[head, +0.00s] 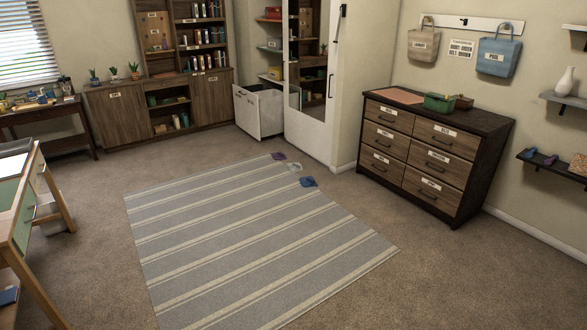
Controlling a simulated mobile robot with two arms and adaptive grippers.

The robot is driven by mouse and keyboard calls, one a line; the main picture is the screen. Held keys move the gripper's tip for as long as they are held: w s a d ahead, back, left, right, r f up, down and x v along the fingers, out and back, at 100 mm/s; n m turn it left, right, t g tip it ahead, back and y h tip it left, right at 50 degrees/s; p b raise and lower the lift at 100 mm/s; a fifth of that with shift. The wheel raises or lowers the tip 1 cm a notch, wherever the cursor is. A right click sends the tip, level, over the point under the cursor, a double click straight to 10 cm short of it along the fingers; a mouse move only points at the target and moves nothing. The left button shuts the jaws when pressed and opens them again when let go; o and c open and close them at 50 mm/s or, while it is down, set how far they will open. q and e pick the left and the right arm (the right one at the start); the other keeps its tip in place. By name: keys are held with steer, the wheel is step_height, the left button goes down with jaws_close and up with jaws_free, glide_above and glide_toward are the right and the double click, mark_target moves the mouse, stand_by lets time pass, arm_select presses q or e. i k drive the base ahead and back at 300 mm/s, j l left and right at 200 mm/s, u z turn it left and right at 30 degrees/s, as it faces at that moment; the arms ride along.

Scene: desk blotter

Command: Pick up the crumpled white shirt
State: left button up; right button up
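A small whitish crumpled cloth (294,168), which looks like the white shirt, lies at the far right corner of the striped rug (205,222). A purple crumpled cloth (278,156) lies just behind it to the left. A blue crumpled cloth (308,182) lies just in front of it to the right. The cloths are small in the head view, so their exact shape is hard to tell. Neither of my grippers is in view.
A dresser (428,160) stands on the right, with bags hanging above it. A mirrored wardrobe (308,110) and a white bin (258,112) stand behind the cloths. A desk (22,215) stands at the left edge. The rug and the surrounding carpet are otherwise clear.

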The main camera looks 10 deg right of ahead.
mark_target(295, 166)
steer(key=i+z, duration=0.35)
steer(key=i, duration=3.7)
